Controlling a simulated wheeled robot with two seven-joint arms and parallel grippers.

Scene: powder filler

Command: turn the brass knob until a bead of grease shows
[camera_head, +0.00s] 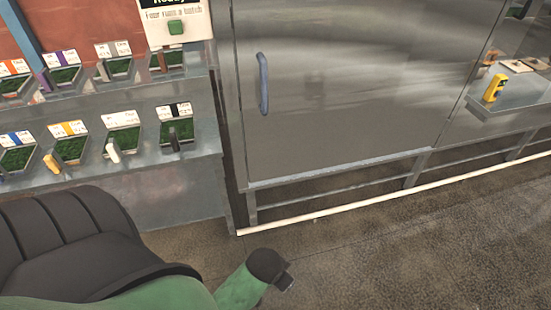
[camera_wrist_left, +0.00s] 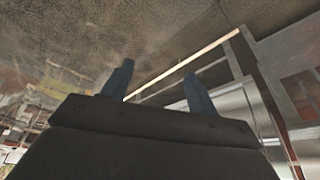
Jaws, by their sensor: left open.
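I cannot make out a brass knob or any grease in either view. My left gripper (camera_wrist_left: 158,70) shows in the left wrist view with its two dark blue fingers apart and nothing between them. Behind the fingers are the brown floor and a pale floor strip. In the head view a green arm with a dark end comes in from the lower left; the small grey tip (camera_head: 285,283) hangs over bare floor, well in front of the steel cabinet. My right gripper is not in view.
A steel cabinet door (camera_head: 340,100) with a blue handle (camera_head: 263,84) fills the middle. A yellow device (camera_head: 494,88) sits on the right shelf. A pale strip (camera_head: 330,211) edges open floor.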

